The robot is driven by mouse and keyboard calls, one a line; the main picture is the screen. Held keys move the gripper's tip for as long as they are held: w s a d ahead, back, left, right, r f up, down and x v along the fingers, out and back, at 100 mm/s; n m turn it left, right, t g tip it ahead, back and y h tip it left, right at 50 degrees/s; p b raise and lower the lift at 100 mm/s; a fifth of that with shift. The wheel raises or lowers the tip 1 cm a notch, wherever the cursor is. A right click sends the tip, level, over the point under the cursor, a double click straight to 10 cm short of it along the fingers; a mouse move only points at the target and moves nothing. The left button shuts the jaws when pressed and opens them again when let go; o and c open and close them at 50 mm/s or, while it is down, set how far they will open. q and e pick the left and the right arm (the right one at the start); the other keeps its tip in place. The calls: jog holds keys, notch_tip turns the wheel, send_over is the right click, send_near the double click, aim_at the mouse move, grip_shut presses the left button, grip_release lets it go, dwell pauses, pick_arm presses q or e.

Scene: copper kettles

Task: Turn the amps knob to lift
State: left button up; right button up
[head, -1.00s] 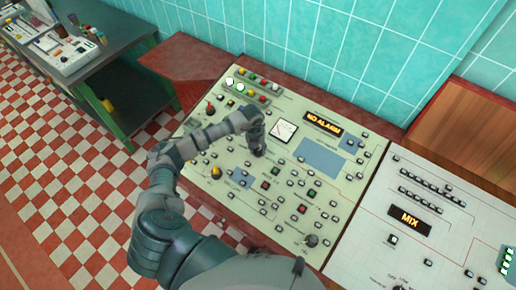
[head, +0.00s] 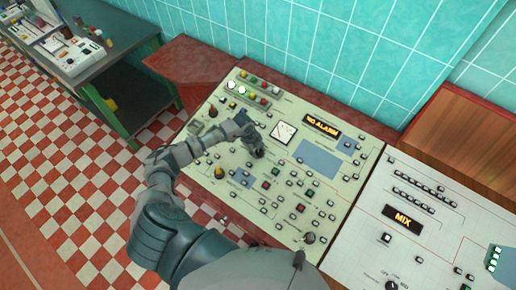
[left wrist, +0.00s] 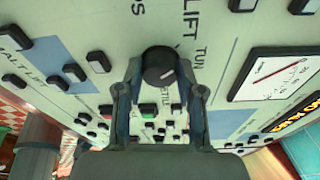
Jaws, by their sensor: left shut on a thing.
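The pale control panel (head: 345,185) slopes below the tiled wall. The knob's pale pointer mark slants toward the lower right in that view. Lettering reading LIFT shows above the knob, and part of another word beside it. A label naming amps is not readable. In the head view the hand mostly hides the knob. My right gripper is not in view.
The gauge (head: 283,132) and NO ALARM display (head: 321,126) are close to the hand. Several push buttons, a yellow knob (head: 219,172) and another black knob (head: 309,238) are on the same panel. A second panel with a MIX display (head: 403,219) adjoins on the right.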

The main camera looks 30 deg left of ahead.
pick_arm(q)
jog(key=shift+n+p, duration=0.55)
jog(key=shift+n, duration=0.55)
jog(key=o, duration=1.1)
jog(key=shift+o, duration=0.2)
jog(key=shift+a, duration=0.1)
jog(key=shift+r, duration=0.15)
jog(key=v, duration=1.1)
jog(key=shift+s+a, duration=0.15)
jog(key=shift+s, duration=0.1)
